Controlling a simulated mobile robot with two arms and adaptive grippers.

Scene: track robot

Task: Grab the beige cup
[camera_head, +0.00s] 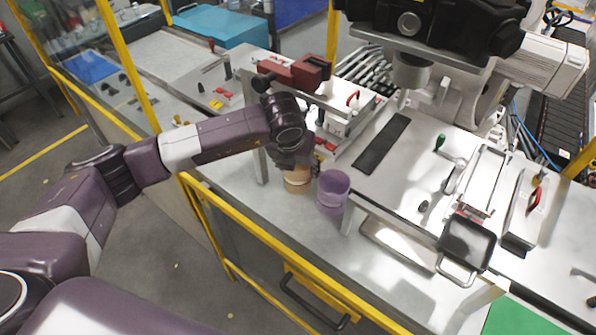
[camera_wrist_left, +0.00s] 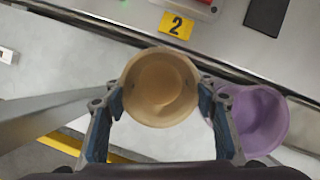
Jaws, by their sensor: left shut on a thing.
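The beige cup (camera_head: 297,180) stands on the grey work surface in the head view, just below my left gripper (camera_head: 296,163). In the left wrist view the beige cup (camera_wrist_left: 159,88) is seen from above, between the two fingers of my left gripper (camera_wrist_left: 160,108). The fingers are shut on its sides. The cup looks empty and upright. In the head view the gripper's fingers are mostly hidden by the wrist. My right gripper is not in view.
A purple cup (camera_head: 333,191) stands close to the right of the beige cup; it also shows in the left wrist view (camera_wrist_left: 255,119), beside a finger. A yellow rail (camera_head: 254,231) runs along the front edge. A raised metal fixture (camera_head: 384,185) stands to the right.

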